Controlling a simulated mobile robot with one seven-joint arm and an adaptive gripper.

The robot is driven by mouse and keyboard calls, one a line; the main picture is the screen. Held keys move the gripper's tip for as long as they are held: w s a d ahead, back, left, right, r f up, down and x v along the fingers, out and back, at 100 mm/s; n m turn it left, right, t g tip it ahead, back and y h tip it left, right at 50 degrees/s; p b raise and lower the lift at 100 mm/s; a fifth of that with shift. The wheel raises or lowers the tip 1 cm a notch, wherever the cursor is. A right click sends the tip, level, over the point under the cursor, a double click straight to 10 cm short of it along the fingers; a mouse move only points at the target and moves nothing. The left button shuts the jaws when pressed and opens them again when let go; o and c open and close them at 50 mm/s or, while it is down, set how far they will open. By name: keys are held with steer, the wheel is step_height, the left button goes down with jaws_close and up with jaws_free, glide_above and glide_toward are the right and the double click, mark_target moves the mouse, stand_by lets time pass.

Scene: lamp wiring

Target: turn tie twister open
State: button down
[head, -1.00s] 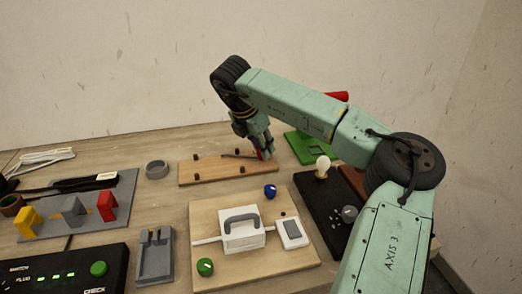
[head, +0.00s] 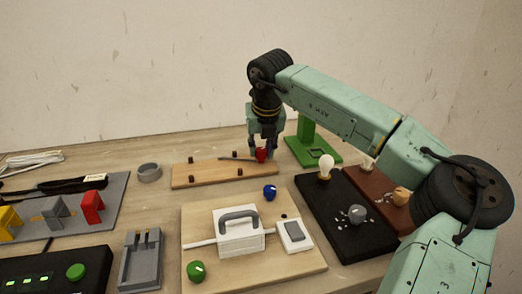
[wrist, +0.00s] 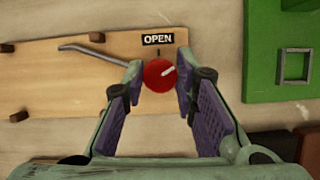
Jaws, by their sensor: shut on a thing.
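The tie twister is a round red knob (wrist: 158,84) at the right end of a wooden board (wrist: 60,85). A short white mark on its top points to the upper right. An OPEN label (wrist: 157,39) with a dark tick lies just above it in the wrist view, and the mark is turned away from the tick. My gripper (wrist: 160,78) is shut on the red knob, one purple-padded finger on each side. In the head view, the red knob (head: 261,156) shows under my gripper (head: 263,146), which points down.
A grey wire (wrist: 90,52) runs along the board towards the knob. Brown pegs (wrist: 97,36) stand on the board. A green stand (head: 312,151) is close on the right. A blue knob (head: 270,192) and a white box (head: 236,231) are nearer the front.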

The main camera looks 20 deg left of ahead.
steer(key=n+g+y+p, duration=0.1)
steer(key=n, duration=0.2)
steer(key=n+p, duration=0.1)
steer(key=n, duration=0.2)
steer(key=shift+w+r+g+y+p, duration=0.1)
steer(key=shift+r+g+y+p, duration=0.1)
steer(key=shift+g+y+p, duration=0.15)
steer(key=n+g+p, duration=0.1)
steer(key=n+p, duration=0.1)
steer(key=n, duration=0.1)
steer(key=shift+n+y, duration=0.3)
steer(key=shift+y, duration=0.05)
steer(key=shift+w+d+f+n+g+p, duration=0.1)
steer(key=shift+n+g+p, duration=0.55)
steer(key=shift+n, duration=0.45)
steer(key=c, duration=1.3)
jaws_free()
steer(key=v, duration=1.2)
